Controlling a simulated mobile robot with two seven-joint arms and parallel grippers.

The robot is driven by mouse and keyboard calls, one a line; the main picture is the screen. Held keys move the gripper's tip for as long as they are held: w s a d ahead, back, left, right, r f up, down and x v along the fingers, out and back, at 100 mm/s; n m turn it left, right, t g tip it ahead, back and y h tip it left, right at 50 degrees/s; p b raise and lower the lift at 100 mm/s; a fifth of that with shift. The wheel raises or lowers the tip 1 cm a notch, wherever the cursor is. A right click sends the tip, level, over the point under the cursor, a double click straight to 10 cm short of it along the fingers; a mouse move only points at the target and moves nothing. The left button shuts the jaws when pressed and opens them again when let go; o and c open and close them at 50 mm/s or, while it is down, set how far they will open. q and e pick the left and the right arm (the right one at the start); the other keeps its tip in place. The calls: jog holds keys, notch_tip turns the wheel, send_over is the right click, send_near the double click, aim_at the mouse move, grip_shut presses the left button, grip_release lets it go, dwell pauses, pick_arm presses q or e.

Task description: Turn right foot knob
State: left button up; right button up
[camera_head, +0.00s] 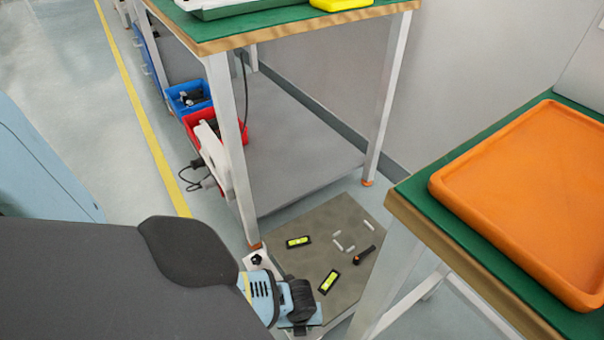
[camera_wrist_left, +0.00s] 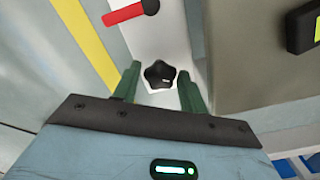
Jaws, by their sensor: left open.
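A black star-shaped knob (camera_wrist_left: 160,74) sits on a white plate (camera_wrist_left: 160,40) in the left wrist view. My left gripper (camera_wrist_left: 159,71) is open, with one green finger on each side of the knob. Gaps show between the fingers and the knob; I cannot tell how deep the fingertips reach. In the head view the small dark knob (camera_head: 256,259) is at the foot of the near table leg, just above my light blue left gripper body (camera_head: 262,294). The fingers cannot be made out there. My right gripper is not in view.
The green-topped table (camera_head: 240,28) stands over the knob, its leg (camera_head: 228,140) close by. A floor mat (camera_head: 320,225) holds two small levels and several loose parts. A second table with an orange tray (camera_head: 530,190) is at the right. A red handle (camera_wrist_left: 124,14) lies beyond the knob.

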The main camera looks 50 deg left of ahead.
pick_arm(q)
jog(key=shift+f, duration=0.7)
jog(key=c, duration=0.7)
jog(key=shift+n, duration=0.4)
